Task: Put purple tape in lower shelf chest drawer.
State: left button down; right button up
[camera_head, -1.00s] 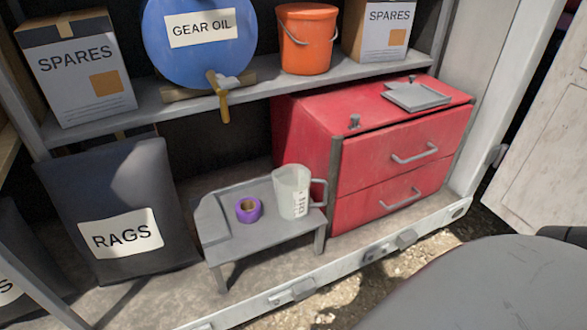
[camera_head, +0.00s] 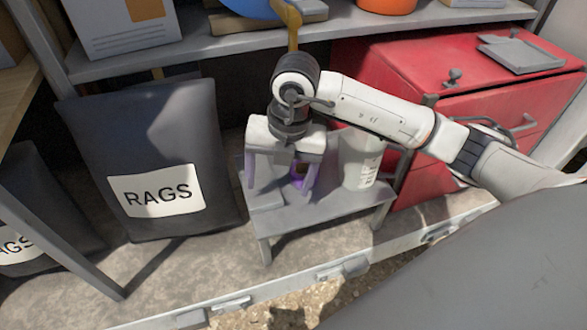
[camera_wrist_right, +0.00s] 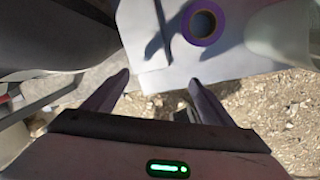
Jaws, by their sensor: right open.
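The purple tape (camera_head: 297,180) lies on a small grey step table (camera_head: 330,207), partly hidden behind my right gripper in the head view. In the right wrist view the tape (camera_wrist_right: 203,23) lies flat near the top edge, beyond the fingertips. My right gripper (camera_head: 280,190) is open and empty above the table, its fingers pointing down. In the wrist view the open right gripper (camera_wrist_right: 156,78) has nothing between its fingers. The red drawer chest (camera_head: 510,108) stands right of the table, its visible drawer fronts looking shut, partly hidden by my right arm. My left gripper is not in view.
A dark rags bag (camera_head: 150,125) stands to the left. A grey tray (camera_head: 520,54) lies on the chest.

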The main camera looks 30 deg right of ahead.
aim_at(304, 169)
jog(key=w+d+r+h, duration=0.1)
jog(key=d, duration=0.1)
jog(key=w+d+m+h, duration=0.1)
jog(key=d, duration=0.1)
jog(key=d+r+m+h, duration=0.1)
jog(key=d, duration=0.1)
jog(key=shift+w+d+r+t, duration=0.3)
jog(key=shift+w+d+t, duration=0.05)
jog(key=shift+w+t, duration=0.05)
jog(key=f, duration=0.1)
jog(key=d+f, duration=0.1)
jog(key=w+d+f+b, duration=0.1)
jog(key=shift+f, duration=0.9)
jog(key=b+x, duration=0.1)
jog(key=x, duration=0.2)
jog(key=shift+f, duration=0.4)
jog(key=shift+w+d+f, duration=0.1)
jog(key=shift+w+f, duration=0.05)
jog(key=shift+f, duration=0.3)
jog(key=c, duration=1.3)
jog(key=shift+o, duration=0.2)
